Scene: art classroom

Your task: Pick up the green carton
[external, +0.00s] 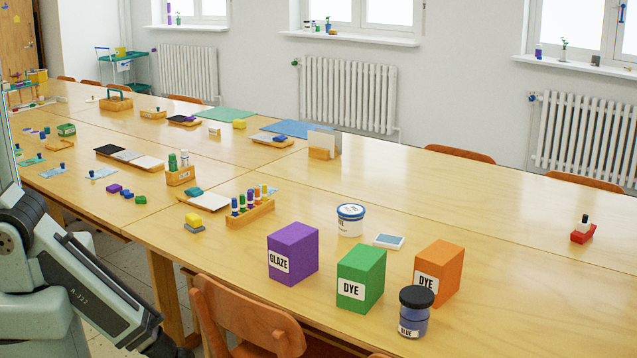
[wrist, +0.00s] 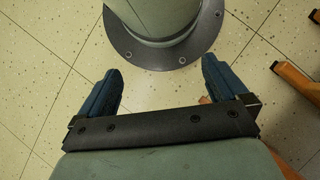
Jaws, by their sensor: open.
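The green carton (external: 360,277) stands upright on the table in the external view, with a white label reading DYE. It is between a purple carton (external: 293,253) labelled GLAZE on its left and an orange carton (external: 439,271) labelled DYE on its right. My gripper (wrist: 160,85) is open and empty in the wrist view, pointing down at the floor beside my own base. In the external view my arm is at the lower left, off the table's near side and well apart from the green carton. My fingertips are not clearly visible there.
A dark-lidded jar (external: 414,313) stands in front of the orange carton. A white tub (external: 350,220) and a small blue-grey pad (external: 389,241) lie behind the green carton. An orange chair (external: 245,320) stands at the table's near edge. The table's right side is mostly clear.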

